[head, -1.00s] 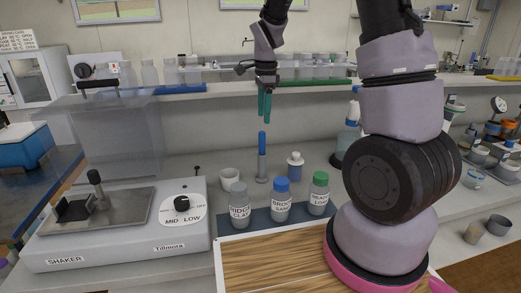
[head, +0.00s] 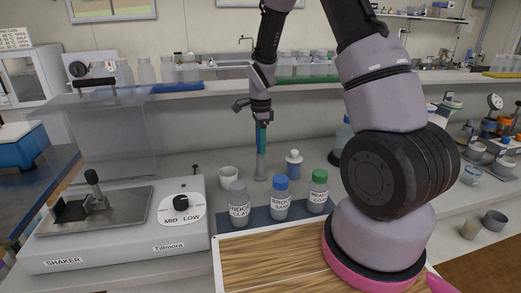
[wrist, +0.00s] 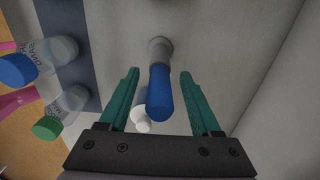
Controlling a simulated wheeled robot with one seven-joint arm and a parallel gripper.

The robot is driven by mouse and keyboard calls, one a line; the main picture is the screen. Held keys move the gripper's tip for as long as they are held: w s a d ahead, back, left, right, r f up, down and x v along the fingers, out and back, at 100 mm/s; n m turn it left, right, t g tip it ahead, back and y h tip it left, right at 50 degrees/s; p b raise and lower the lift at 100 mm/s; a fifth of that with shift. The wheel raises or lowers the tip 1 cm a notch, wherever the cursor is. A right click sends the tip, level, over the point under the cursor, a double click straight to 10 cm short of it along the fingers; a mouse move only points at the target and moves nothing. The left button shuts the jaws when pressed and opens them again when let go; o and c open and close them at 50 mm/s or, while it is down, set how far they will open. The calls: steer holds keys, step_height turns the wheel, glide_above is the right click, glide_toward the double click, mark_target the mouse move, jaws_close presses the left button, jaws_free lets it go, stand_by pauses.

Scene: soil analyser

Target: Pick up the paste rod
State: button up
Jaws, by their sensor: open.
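The paste rod (head: 261,165) stands upright on the counter behind the labelled bottles. Its grey lower part shows in the head view, and its blue top is mostly hidden behind my fingers. In the wrist view the blue top of the paste rod (wrist: 160,95) lies between my two green fingers, with a gap on each side. My gripper (head: 261,138) points down over the rod and is open. In the wrist view my gripper (wrist: 158,88) has its fingers spread on either side of the rod, and no contact shows.
A white cup (head: 228,176) stands left of the rod and a small white-topped blue bottle (head: 293,165) right of it. Bottles with grey (head: 238,203), blue (head: 281,198) and green (head: 318,192) caps stand in front on a dark mat. A shaker (head: 120,230) sits at left.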

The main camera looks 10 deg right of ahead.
steer(key=shift+f, duration=0.35)
jaws_close()
steer(key=shift+r, duration=0.1)
